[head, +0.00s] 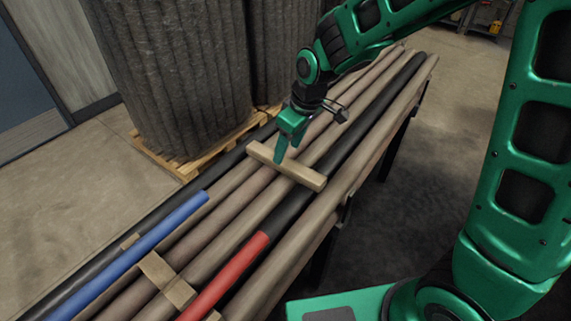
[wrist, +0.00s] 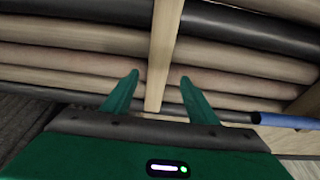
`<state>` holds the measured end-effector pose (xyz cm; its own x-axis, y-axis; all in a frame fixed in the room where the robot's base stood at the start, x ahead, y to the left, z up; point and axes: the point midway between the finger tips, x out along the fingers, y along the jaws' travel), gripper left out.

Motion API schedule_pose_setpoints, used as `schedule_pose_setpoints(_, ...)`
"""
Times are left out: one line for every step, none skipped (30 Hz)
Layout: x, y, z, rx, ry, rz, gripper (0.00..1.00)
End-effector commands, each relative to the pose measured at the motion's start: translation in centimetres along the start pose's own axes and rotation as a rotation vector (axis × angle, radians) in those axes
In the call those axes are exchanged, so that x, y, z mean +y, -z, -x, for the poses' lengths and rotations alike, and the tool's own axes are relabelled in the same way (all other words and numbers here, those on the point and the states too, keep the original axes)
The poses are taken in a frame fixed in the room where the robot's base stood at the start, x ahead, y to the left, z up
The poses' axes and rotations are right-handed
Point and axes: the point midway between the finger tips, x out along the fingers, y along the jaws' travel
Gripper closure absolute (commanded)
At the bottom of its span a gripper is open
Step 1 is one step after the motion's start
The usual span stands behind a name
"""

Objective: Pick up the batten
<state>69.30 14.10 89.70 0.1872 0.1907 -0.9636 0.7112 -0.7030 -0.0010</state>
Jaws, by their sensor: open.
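The batten (head: 305,176) is a short light wooden bar lying across the long pipes. In the wrist view the batten (wrist: 162,60) runs down from the top edge, and its near end lies between my two fingers. My gripper (head: 287,156) is open above the batten, nearer its left end in the head view. In the wrist view the green fingers of my gripper (wrist: 158,82) stand on either side of the batten, with a visible gap on each side. Whether the fingertips reach down to its height is hard to tell.
Long brown and black pipes (head: 230,228) lie side by side on a rack, with a blue pipe section (head: 150,240) and a red one (head: 225,280). Another wooden piece (head: 166,280) lies nearer. A large dark ribbed roll (head: 180,70) stands on a pallet (head: 190,168) behind. Floor at right is open.

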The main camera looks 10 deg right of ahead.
Motion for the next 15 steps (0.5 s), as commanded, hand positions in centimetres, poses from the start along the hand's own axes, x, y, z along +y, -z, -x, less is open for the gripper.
schedule_pose_setpoints(0.0, -0.1, -0.3, -0.002, 0.001, 0.000, 0.47)
schedule_pose_setpoints(0.0, -0.1, -0.5, -0.002, 0.000, 0.000, 0.47)
schedule_pose_setpoints(0.0, -0.1, -0.6, -0.002, 0.000, -0.001, 0.47)
schedule_pose_setpoints(0.1, -0.1, -0.8, -0.001, 0.000, -0.001, 0.47)
schedule_pose_setpoints(0.1, -0.1, -1.0, -0.001, 0.000, -0.001, 0.47)
schedule_pose_setpoints(0.1, -0.2, -1.4, -0.002, 0.000, -0.002, 0.47)
schedule_pose_setpoints(0.2, -0.2, -1.8, -0.004, 0.001, -0.002, 0.47)
schedule_pose_setpoints(0.2, -0.3, -2.2, -0.005, 0.001, -0.002, 0.47)
schedule_pose_setpoints(0.3, -0.3, -2.8, -0.004, 0.001, -0.002, 0.47)
schedule_pose_setpoints(0.4, -0.4, -3.2, -0.005, 0.001, -0.002, 0.47)
schedule_pose_setpoints(0.4, -0.4, -3.7, -0.005, 0.001, -0.002, 0.47)
schedule_pose_setpoints(0.5, -0.4, -4.1, -0.004, 0.000, -0.002, 0.47)
schedule_pose_setpoints(0.5, -0.4, -4.5, -0.004, 0.000, -0.002, 0.47)
schedule_pose_setpoints(0.5, -0.4, -4.8, -0.004, 0.000, -0.003, 0.47)
schedule_pose_setpoints(0.5, -0.3, -5.1, -0.002, -0.001, -0.003, 0.47)
